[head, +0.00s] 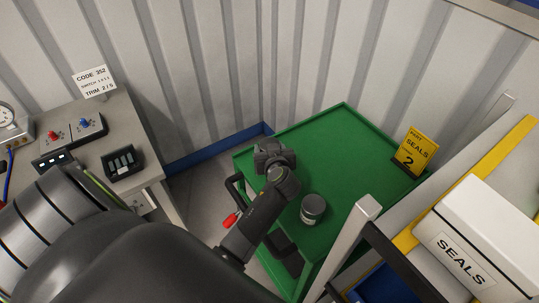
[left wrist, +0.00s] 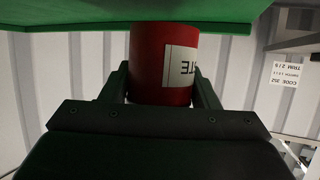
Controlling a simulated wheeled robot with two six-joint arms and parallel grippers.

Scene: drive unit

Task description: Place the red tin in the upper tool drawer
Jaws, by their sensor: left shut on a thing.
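The red tin (left wrist: 147,62) has a white label and shows upside down in the left wrist view, which is turned over. My left gripper (left wrist: 162,84) is shut on it, one finger at each side. The tin's end meets a green edge (left wrist: 60,18) at the top of that view; I cannot tell whether they touch. In the head view my left arm reaches over the near left side of the green cart (head: 345,140). A small red patch (head: 231,218) shows beside the arm; I cannot tell whether it is the tin. I cannot make out the upper tool drawer.
A grey tin (head: 313,208) stands on the green top, right of my arm. A white SEALS box (head: 480,235) is on the shelf at right. A grey bench (head: 125,110) with switches stands at left.

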